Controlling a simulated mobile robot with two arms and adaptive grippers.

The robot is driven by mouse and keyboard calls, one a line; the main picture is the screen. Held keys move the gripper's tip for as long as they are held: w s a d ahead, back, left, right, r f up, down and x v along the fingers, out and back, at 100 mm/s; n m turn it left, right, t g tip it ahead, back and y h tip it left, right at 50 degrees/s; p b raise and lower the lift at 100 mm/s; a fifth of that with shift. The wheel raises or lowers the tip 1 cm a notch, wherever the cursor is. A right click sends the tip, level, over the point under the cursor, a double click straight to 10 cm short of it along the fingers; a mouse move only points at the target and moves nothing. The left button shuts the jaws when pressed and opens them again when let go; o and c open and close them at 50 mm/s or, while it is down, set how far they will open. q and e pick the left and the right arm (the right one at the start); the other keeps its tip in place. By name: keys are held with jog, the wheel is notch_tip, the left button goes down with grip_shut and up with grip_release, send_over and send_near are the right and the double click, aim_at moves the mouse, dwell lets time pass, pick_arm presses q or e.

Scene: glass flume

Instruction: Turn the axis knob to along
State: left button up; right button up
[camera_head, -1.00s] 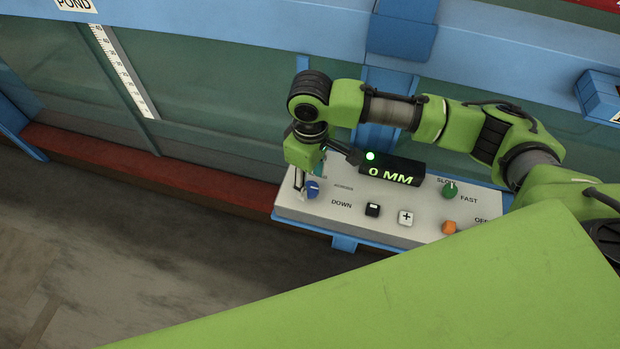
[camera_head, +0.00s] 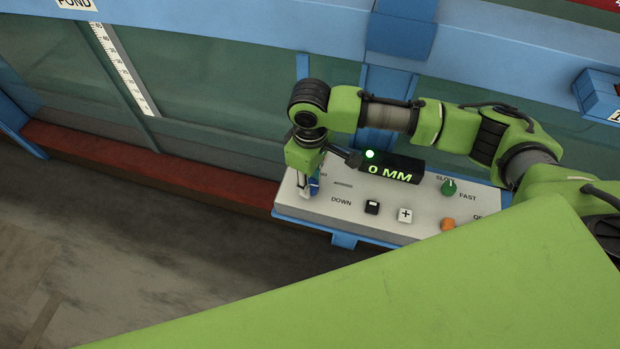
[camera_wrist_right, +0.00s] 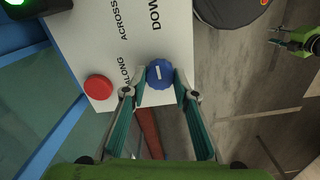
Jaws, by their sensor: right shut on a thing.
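The axis knob is a blue round knob (camera_wrist_right: 160,73) with a white line on top, at the left end of the control panel. The words ALONG and ACROSS are printed beside it in the right wrist view, where its white line runs roughly up and down. In the head view the knob (camera_head: 314,187) is partly hidden by my right gripper (camera_head: 306,190). My right gripper (camera_wrist_right: 160,92) points down at the panel and is shut on the knob, one finger at each side. A small gripper on a green arm, seemingly my left one (camera_wrist_right: 277,36), shows far off in the right wrist view.
The pale panel (camera_head: 340,208) carries a black button (camera_head: 372,208), a white plus button (camera_head: 405,215), a green knob (camera_head: 448,188), an orange control (camera_head: 448,225) and a display (camera_head: 392,169) reading 0 MM. A red button (camera_wrist_right: 98,87) sits near the blue knob. Flume glass stands behind.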

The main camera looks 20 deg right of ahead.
jog(key=n+p, duration=0.2)
jog(key=n, duration=0.1)
jog(key=shift+r, duration=0.2)
jog(key=n+p, duration=0.1)
jog(key=n, duration=0.2)
jog(key=shift+f, duration=0.1)
jog(key=n, duration=1.1)
jog(key=shift+n, duration=0.5)
jog(key=o, duration=1.1)
notch_tip(320, 180, up, 12)
